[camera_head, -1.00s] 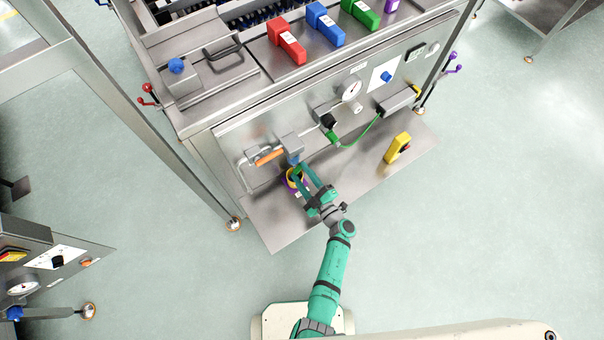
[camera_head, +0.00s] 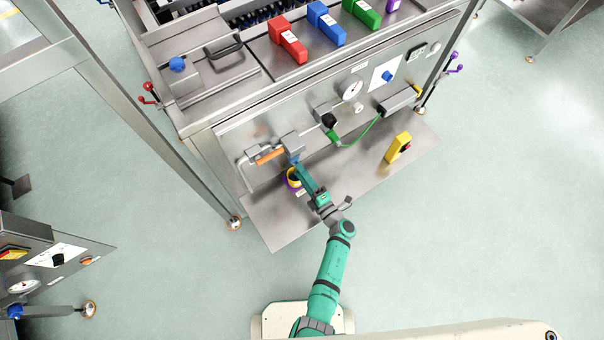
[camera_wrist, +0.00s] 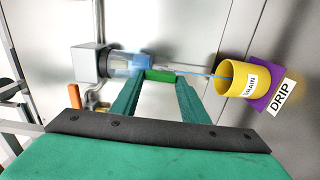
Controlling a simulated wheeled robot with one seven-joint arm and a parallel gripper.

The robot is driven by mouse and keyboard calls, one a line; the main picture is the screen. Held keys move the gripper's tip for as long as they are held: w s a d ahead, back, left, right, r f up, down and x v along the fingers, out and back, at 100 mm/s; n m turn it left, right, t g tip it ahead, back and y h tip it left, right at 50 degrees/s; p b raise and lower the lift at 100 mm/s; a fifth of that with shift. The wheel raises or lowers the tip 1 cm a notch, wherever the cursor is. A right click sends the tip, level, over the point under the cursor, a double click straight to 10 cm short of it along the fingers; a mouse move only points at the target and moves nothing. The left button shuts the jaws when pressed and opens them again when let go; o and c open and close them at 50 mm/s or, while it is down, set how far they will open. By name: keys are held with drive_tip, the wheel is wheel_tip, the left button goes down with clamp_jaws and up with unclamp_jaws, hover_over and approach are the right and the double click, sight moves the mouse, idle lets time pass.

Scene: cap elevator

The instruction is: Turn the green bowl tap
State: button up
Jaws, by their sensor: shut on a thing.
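The green bowl tap (camera_wrist: 160,76) shows in the wrist view as a small green piece at the end of a clear blue bowl (camera_wrist: 130,65) on a grey block (camera_wrist: 90,62). My gripper (camera_wrist: 158,84) has its two green fingers on either side of the green piece and is shut on it. In the head view my gripper (camera_head: 297,168) is at the panel's lower left, under the grey block (camera_head: 293,144), and hides the green piece. A thin blue line runs from the tap towards a yellow DRAIN cup (camera_wrist: 232,77).
The yellow cup (camera_head: 293,176) stands close beside my fingers, on a purple DRIP holder (camera_wrist: 264,84). An orange handle (camera_head: 269,156) is just left of the block. A yellow box (camera_head: 398,147) stands on the shelf to the right. The shelf between (camera_head: 345,170) is clear.

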drive_tip(key=shift+s+a, duration=0.1)
drive_tip(key=shift+a, duration=0.05)
idle(0.3)
drive_tip(key=o, duration=1.1)
drive_tip(key=shift+c, duration=0.2)
drive_tip(key=shift+d, duration=0.2)
drive_tip(key=v, duration=1)
drive_tip(key=shift+s+d, duration=0.15)
drive_tip(key=shift+s, duration=0.05)
